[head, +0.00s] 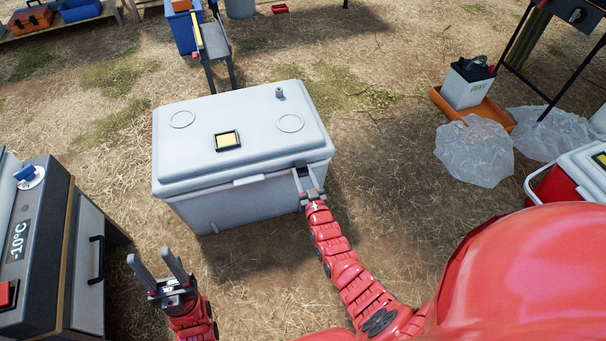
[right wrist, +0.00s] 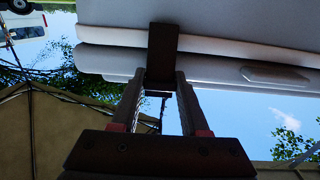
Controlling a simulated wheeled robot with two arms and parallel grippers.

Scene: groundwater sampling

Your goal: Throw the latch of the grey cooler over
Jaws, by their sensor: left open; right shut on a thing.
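The grey cooler (head: 235,190) stands on the straw ground in the middle of the head view, its lid (head: 240,115) down. Its dark latch (head: 301,164) is at the right end of the front side. My right gripper (head: 309,190) is at that latch, with its fingers shut on it. In the right wrist view the latch (right wrist: 162,45) spans the lid seam, and its lower end lies between the fingertips (right wrist: 161,82), which hide part of it. My left gripper (head: 150,255) is open and empty, in front of the cooler to the left.
A freezer box reading -10°C (head: 18,240) stands at the left. A battery (head: 468,83) in an orange tray, plastic bags (head: 474,150) and a red and white cooler (head: 580,170) are at the right. A blue bin (head: 183,30) is behind. Ground before the cooler is clear.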

